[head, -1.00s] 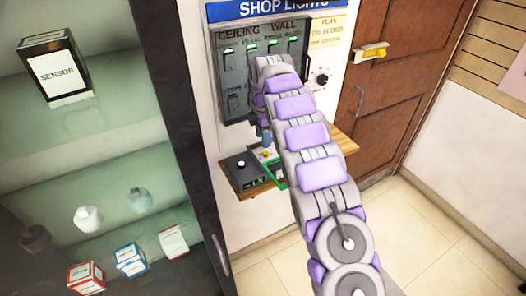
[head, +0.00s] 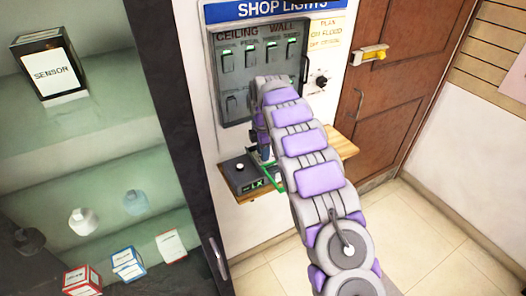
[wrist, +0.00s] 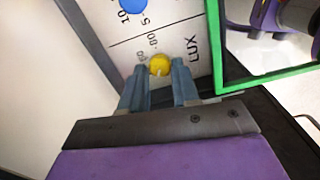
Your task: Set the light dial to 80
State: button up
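The light dial is a small yellow knob (wrist: 159,65) on a white panel marked LUX, with printed numbers such as 80 beside it. It shows in the wrist view, just at my fingertips. My gripper (wrist: 160,82) has its two blue-grey fingers apart, one on each side of the knob. I cannot tell whether the fingers touch it. In the head view my gripper (head: 265,152) points down over the small wooden shelf (head: 341,146), and my arm hides the knob. The knob's exact setting is too small to read.
A blue knob (wrist: 131,4) sits above the yellow one. A green-framed panel (wrist: 268,82) is close on the right. A switch board (head: 262,65) hangs above; a glass cabinet (head: 100,120) stands left.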

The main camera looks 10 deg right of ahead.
jog(key=shift+d, duration=0.1)
grip_shut()
